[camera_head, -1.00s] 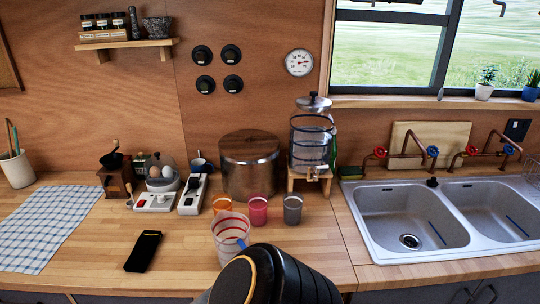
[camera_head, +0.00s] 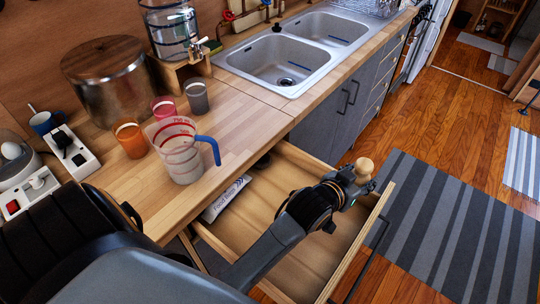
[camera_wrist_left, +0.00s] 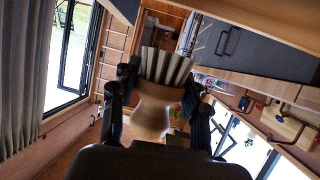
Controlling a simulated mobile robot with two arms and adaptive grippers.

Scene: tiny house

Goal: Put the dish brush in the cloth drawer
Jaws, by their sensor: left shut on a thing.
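The dish brush has a pale wooden knob (camera_head: 363,167) in the head view. In the left wrist view its wooden body (camera_wrist_left: 150,112) and pale bristles (camera_wrist_left: 166,66) show. My left gripper (camera_head: 350,184) is shut on the brush; its fingers flank the wooden body in the wrist view. The gripper is above the front right part of an open wooden drawer (camera_head: 300,262). In the drawer lies a white box with print (camera_head: 226,198), and a small dark thing (camera_head: 262,161) at the back. I see no cloth; my arm hides part of the drawer floor. My right gripper is not in view.
A measuring cup (camera_head: 180,155) with a blue handle stands near the counter edge (camera_head: 222,165) above the drawer. Coloured cups, a metal pot (camera_head: 108,85) and the sink (camera_head: 280,65) are behind. A striped rug (camera_head: 450,225) lies on the floor to the right.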

